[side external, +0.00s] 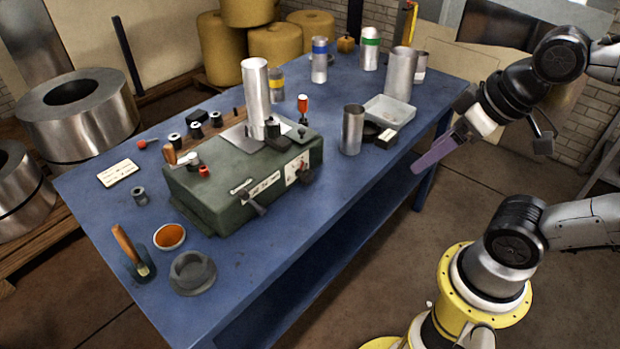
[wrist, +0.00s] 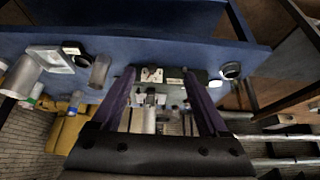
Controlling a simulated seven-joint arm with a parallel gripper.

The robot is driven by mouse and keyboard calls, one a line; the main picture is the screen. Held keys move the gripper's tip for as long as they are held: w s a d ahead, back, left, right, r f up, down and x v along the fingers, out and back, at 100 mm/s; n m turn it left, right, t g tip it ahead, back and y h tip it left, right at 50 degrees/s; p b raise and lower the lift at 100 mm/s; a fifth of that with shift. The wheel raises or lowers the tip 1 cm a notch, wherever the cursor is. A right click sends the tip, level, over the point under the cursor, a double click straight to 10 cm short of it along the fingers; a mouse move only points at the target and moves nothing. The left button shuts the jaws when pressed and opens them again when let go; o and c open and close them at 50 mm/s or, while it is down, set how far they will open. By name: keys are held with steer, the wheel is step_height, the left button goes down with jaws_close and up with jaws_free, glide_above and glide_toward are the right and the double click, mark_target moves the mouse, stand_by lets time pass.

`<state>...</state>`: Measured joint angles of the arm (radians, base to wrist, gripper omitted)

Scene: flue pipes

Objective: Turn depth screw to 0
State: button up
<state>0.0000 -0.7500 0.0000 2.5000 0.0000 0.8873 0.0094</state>
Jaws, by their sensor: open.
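A dark green machine (side external: 225,205) stands on the blue bench, with an upright metal pipe (side external: 256,95) on its top. Its front has a white scale plate (side external: 297,168) with a dark knob (side external: 305,178) beside it, and a lever-like handle (side external: 250,201) further left. I cannot tell for sure which of these is the depth screw, and the scale is too small to read. My gripper (side external: 433,155), with purple fingers, is open and empty in the air off the bench's right side, well apart from the machine. In the wrist view the machine (wrist: 172,76) shows between the spread fingers (wrist: 160,74).
Metal pipes (side external: 352,130) and a pale tray (side external: 390,111) stand on the bench right of the machine. An orange-filled bowl (side external: 169,237), a grey dish (side external: 193,272) and a wooden-handled tool (side external: 130,250) lie at the front left. The air between gripper and machine front looks clear.

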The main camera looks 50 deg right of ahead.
steer(key=w+d+r+t, duration=0.2)
steer(key=w+r+t, duration=0.45)
steer(key=w, duration=0.55)
steer(key=n+t+y, duration=0.2)
steer(key=t, duration=0.1)
glide_above(311, 176)
steer(key=s+a, duration=0.1)
steer(key=s, duration=0.4)
step_height(311, 176, down, 8)
steer(key=r, duration=0.1)
steer(key=s+d+f+m+g+y, duration=0.1)
steer(key=s+d+f+m, duration=0.15)
steer(key=f, duration=0.75)
steer(key=s+d+f+m+g, duration=0.1)
steer(key=s+f+m, duration=0.25)
steer(key=f, duration=0.65)
steer(key=shift+t, duration=0.25)
steer(key=x, duration=1.3)
steer(key=shift+s+a, duration=0.1)
steer(key=shift+a, duration=0.05)
steer(key=shift+c, duration=0.3)
jaws_close()
